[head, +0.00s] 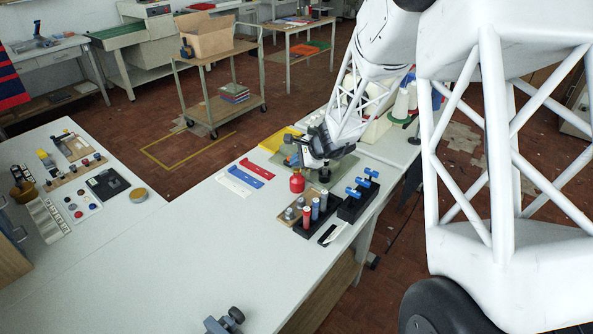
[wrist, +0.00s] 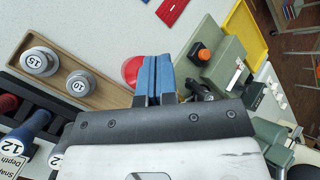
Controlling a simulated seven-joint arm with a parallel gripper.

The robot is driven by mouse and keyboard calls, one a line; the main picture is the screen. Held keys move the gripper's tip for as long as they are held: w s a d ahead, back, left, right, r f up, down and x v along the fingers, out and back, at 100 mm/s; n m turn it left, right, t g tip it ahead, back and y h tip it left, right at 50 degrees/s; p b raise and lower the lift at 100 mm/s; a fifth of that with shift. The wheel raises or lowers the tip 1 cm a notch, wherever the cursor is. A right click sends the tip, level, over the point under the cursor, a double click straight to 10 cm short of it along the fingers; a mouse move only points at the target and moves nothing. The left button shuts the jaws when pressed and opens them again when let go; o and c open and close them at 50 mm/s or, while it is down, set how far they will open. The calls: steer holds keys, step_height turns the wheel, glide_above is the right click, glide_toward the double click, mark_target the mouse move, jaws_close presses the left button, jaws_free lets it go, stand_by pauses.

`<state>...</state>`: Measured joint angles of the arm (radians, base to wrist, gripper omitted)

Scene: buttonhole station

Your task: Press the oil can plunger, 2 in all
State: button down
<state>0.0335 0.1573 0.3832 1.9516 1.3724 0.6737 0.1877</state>
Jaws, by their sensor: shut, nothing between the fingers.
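The oil can (head: 297,183) is small and red with a narrow top, and stands upright on the white table. My gripper (head: 292,161) is over it, with its fingers close above its top in the head view. In the wrist view the blue fingertips (wrist: 152,78) are together with nothing between them. The red can (wrist: 131,69) shows there just left of the fingers, partly hidden by them. The plunger cannot be made out, and I cannot tell whether the fingers touch it.
A wooden block with grey knobs (wrist: 79,84) and a black rack of coloured tools (head: 315,212) stand close to the can. A green machine (wrist: 215,60) and a yellow tray (head: 277,140) are on its other side. Red and blue strips (head: 252,174) lie nearby. The table's middle is clear.

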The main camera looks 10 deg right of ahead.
mark_target(296, 171)
steer(key=shift+f, duration=1.1)
stand_by(1.6)
steer(key=shift+r, duration=1.1)
steer(key=shift+r, duration=0.1)
steer(key=shift+r, duration=2.45)
steer(key=shift+r, duration=0.15)
stand_by(1.2)
